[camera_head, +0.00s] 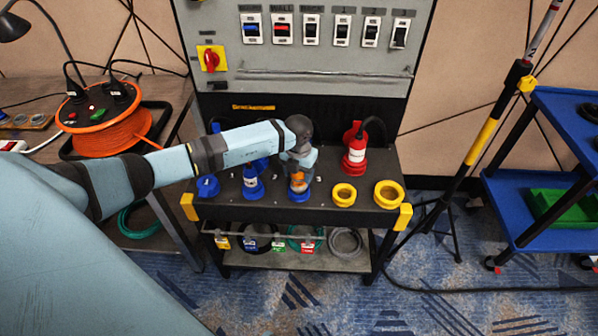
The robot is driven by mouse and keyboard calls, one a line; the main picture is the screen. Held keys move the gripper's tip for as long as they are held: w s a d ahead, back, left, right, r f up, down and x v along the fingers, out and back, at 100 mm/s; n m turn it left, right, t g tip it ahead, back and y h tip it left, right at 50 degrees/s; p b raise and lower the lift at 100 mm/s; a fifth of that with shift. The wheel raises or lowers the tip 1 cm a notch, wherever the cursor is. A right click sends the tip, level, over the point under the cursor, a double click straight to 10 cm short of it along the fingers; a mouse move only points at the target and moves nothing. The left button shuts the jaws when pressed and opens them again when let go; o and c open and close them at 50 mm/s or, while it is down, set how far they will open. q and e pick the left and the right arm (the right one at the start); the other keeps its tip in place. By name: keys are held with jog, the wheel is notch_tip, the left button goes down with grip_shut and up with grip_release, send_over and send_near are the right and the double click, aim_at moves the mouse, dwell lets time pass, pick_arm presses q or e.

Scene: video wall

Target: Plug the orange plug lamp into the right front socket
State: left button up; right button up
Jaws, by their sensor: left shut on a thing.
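The orange plug lamp (297,184) is small in the head view and partly covered by my left gripper (298,174). My left gripper is shut on it and points down over the front row of the bench. The lamp is directly above a blue socket (298,196); I cannot tell whether it touches or sits in it. To the right in the front row are a yellow socket (344,195) and a larger yellow socket (389,194) at the bench's right corner. Both look empty. My right gripper is out of view.
A red plug (355,152) with a black cable stands behind the yellow sockets. Blue plugs (253,183) stand left of the lamp. A switch panel (300,45) rises behind. An orange cable reel (110,120) is left; a blue cart (545,150) and tripod are right.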

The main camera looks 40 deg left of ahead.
pick_arm(q)
jog(key=shift+f, duration=0.35)
jog(key=o, duration=1.4)
jog(key=shift+c, duration=0.2)
jog(key=shift+r, duration=0.1)
